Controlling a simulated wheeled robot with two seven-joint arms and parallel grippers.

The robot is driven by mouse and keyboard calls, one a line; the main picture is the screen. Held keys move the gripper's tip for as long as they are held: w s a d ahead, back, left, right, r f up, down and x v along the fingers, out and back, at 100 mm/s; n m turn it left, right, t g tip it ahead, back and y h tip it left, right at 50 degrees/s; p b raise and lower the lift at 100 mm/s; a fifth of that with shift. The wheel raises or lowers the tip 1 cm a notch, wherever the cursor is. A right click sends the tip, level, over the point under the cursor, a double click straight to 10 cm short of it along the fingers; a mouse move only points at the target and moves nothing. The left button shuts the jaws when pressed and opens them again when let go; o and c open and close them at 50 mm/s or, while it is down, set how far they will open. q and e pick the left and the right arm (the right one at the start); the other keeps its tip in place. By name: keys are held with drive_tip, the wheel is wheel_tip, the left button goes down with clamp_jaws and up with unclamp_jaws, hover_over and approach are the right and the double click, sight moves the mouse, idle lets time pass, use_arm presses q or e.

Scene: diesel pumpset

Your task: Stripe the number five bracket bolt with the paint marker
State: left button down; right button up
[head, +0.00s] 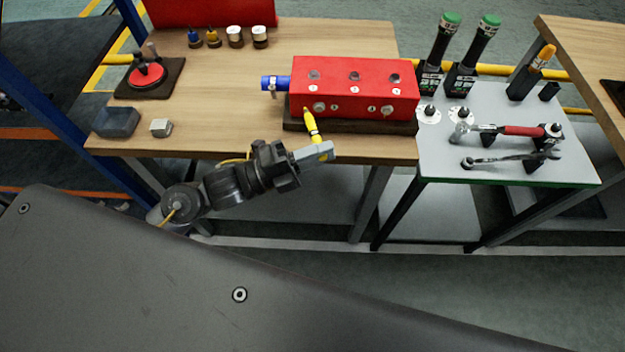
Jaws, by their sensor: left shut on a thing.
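A red block-shaped bracket (342,104) sits on a dark base on the wooden bench. Several bolts with small white number labels show on its top and front faces; the numbers are too small to read. One front bolt (319,107) is at the lower left, another (386,111) at the lower right. My left gripper (318,151) is in front of the bench edge, shut on a yellow paint marker (313,127). The marker tilts up, its tip at the block's front face just left of the lower-left bolt. I cannot tell whether it touches. My right gripper is not in view.
A blue cylinder (277,83) juts from the block's left end. The bench middle (225,95) is clear.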

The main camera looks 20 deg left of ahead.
use_arm(q)
drive_tip(key=w+a+f+m+g+h+b, duration=0.1)
drive_tip(key=w+f+m+g+h+b, duration=0.1)
drive_tip(key=f+g, duration=0.3)
drive_tip(key=shift+w+a+m+g+h+b, duration=0.35)
drive_tip(key=shift+w+m+g+b, duration=0.2)
drive_tip(key=shift+m+b, duration=0.3)
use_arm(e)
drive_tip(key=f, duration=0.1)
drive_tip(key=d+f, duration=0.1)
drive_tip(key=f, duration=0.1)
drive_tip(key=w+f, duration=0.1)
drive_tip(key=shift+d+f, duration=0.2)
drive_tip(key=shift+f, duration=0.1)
use_arm(q)
drive_tip(key=shift+f, duration=0.1)
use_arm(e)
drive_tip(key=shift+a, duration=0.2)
use_arm(q)
drive_tip(key=shift+f+b, duration=0.15)
drive_tip(key=shift+b, duration=0.15)
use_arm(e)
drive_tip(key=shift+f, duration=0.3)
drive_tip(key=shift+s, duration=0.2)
use_arm(q)
drive_tip(key=shift+w+a, duration=0.1)
drive_tip(key=shift+w, duration=0.15)
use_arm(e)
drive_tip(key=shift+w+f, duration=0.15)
